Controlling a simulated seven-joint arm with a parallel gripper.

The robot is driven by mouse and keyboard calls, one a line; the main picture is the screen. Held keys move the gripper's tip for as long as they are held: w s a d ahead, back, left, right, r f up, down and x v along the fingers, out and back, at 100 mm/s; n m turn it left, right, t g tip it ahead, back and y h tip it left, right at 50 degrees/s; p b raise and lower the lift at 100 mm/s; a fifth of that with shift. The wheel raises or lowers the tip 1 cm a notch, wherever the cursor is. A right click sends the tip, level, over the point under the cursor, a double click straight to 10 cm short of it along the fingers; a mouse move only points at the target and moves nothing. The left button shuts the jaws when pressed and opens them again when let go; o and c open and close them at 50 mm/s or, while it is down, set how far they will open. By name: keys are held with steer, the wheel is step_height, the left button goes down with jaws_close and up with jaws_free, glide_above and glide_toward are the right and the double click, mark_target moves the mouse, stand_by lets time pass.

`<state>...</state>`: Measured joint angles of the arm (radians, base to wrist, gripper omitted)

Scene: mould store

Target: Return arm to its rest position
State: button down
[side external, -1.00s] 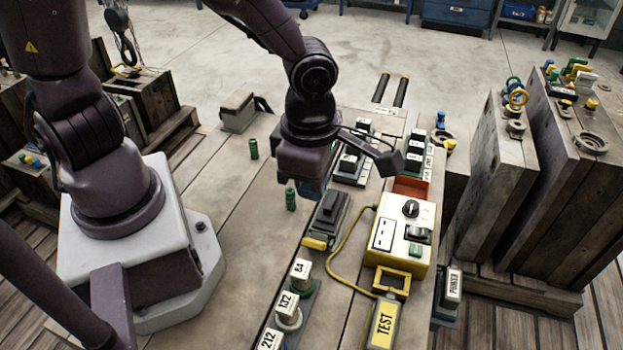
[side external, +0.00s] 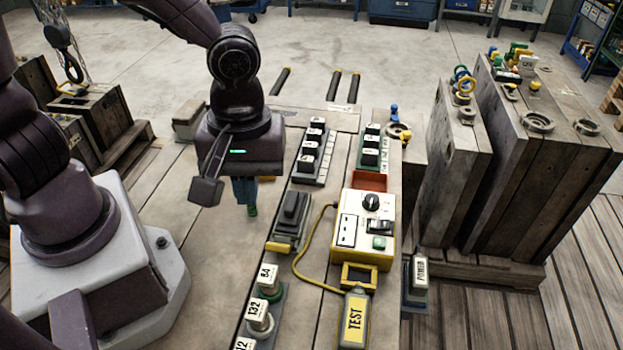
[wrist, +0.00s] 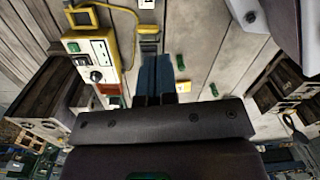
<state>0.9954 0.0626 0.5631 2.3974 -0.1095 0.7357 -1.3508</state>
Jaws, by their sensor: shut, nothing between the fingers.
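My gripper (side external: 245,190) hangs fingers down above the wooden bench (side external: 190,265), left of the black switch block (side external: 291,208). Its blue fingers are shut and empty, and they also show in the wrist view (wrist: 155,75). A green cylinder (side external: 252,211) shows just below the fingertips in the side view; I cannot tell the gap between them. In the wrist view, two green cylinders (wrist: 180,62) (wrist: 214,90) lie to the right of the fingers, apart from them.
A yellow-and-white test box (side external: 362,228) with a yellow cable stands right of the gripper. Labelled plugs (side external: 260,315) line the front. A black rack (side external: 313,155) stands behind the switch block. Wooden moulds (side external: 545,130) stand at right. Bench space near my base is mostly clear.

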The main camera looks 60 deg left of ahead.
steer(key=s+a+r+m+t, duration=0.2)
steer(key=a+r+m+t, duration=0.4)
steer(key=a+r+m, duration=0.5)
step_height(320, 180, up, 4)
steer(key=shift+s+a+f, duration=0.15)
steer(key=shift+s, duration=0.1)
stand_by(2.0)
